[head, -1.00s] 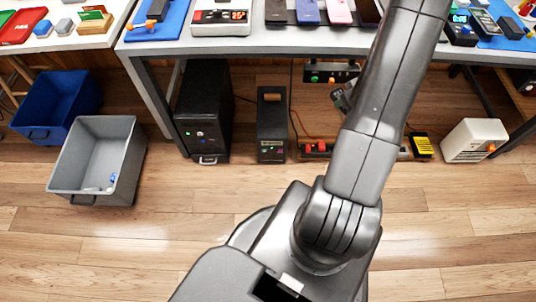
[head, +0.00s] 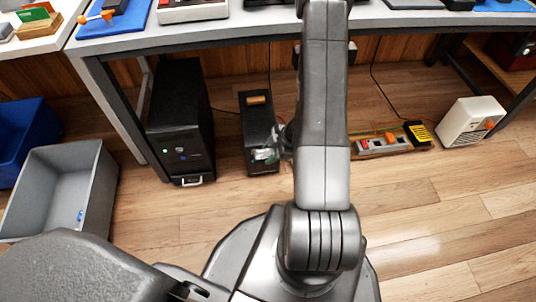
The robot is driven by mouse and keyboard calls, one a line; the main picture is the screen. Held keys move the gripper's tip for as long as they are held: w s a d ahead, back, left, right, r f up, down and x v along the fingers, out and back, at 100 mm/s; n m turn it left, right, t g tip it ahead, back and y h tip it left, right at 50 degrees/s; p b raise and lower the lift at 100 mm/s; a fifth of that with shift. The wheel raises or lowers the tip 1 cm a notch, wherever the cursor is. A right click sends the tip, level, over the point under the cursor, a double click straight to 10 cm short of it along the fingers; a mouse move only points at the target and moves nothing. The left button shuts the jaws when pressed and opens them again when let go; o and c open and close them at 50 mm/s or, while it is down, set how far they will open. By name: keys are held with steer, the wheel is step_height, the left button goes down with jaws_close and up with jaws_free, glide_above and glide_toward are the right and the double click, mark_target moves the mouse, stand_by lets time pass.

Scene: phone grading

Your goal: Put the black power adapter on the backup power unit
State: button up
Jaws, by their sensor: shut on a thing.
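My gripper (head: 274,148) is small and partly hidden behind my own arm. It is in front of the narrow black box (head: 257,116), overlapping its lower right front in the head view. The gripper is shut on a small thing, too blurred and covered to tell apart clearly. I cannot make out the black power adapter for certain. The narrow box has an orange-brown piece on top and looks like the backup power unit. A larger black tower (head: 180,120) with a green light stands to its left. Both are upright on the floor.
A power strip (head: 382,144) and a yellow-and-black device (head: 418,134) lie right of my arm. A white heater-like box (head: 470,122) is farther right. Grey (head: 95,185) and blue (head: 8,150) bins stand left. The table edge (head: 200,38) overhangs. The front floor is clear.

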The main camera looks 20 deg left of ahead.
steer(key=w+a+f+p, duration=0.1)
steer(key=w+a+p, duration=0.1)
steer(key=w, duration=0.2)
steer(key=w+a+f+p, duration=0.2)
steer(key=w+a, duration=0.1)
steer(key=w, duration=0.1)
steer(key=w+a+f+p, duration=0.2)
steer(key=w+a+p, duration=0.1)
steer(key=w, duration=0.2)
steer(key=shift+w+f, duration=0.1)
steer(key=shift+f, duration=0.1)
steer(key=shift+w+f, duration=0.1)
steer(key=shift+w, duration=0.05)
steer(key=shift+f+b, duration=0.45)
steer(key=shift+f, duration=0.2)
stand_by(0.6)
steer(key=o, duration=1.2)
steer(key=shift+c, duration=0.2)
steer(key=s+p+v, duration=0.1)
steer(key=p+v, duration=0.1)
steer(key=v, duration=0.5)
steer(key=shift+w+r+p, duration=0.2)
steer(key=shift+w+p, duration=0.1)
steer(key=shift+w, duration=0.2)
steer(key=shift+f, duration=0.1)
